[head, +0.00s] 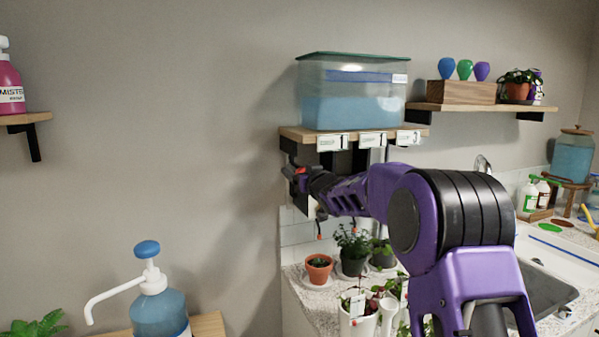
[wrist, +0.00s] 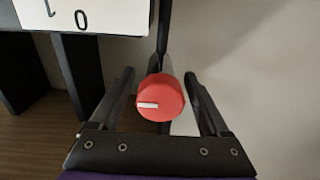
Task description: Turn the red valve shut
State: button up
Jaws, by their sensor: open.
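The red valve (wrist: 161,98) is a round knob with a white mark on its face, large in the middle of the wrist view. The white mark lies nearly level, pointing to the left. My gripper (wrist: 160,88) is open, with one finger on each side of the knob. The fingers look apart from the knob, with a gap on both sides. In the head view my gripper (head: 296,178) is under the left end of the tank shelf, and a bit of red shows there. My purple arm hides part of the area below the shelf.
A clear tank of blue liquid (head: 352,95) with a green lid stands on the shelf (head: 290,132). Tags hang on the shelf's front edge, one (wrist: 85,14) close above the knob. Potted plants (head: 319,268) stand on the counter below.

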jog(key=shift+c, duration=0.3)
grip_shut()
jog(key=shift+n+b, duration=0.35)
jog(key=shift+n, duration=0.05)
jog(key=n+b, duration=0.2)
jog(key=n, duration=0.1)
jog(key=shift+f, duration=0.15)
jog(key=n+b, duration=0.2)
jog(key=n, duration=0.3)
jog(key=shift+s+a, duration=0.1)
jog(key=shift+a, duration=0.05)
jog(key=n+b, duration=0.2)
jog(key=n, duration=0.2)
jog(key=shift+n, duration=0.4)
jog(key=shift+n+b, duration=0.35)
jog(key=shift+n, duration=1.75)
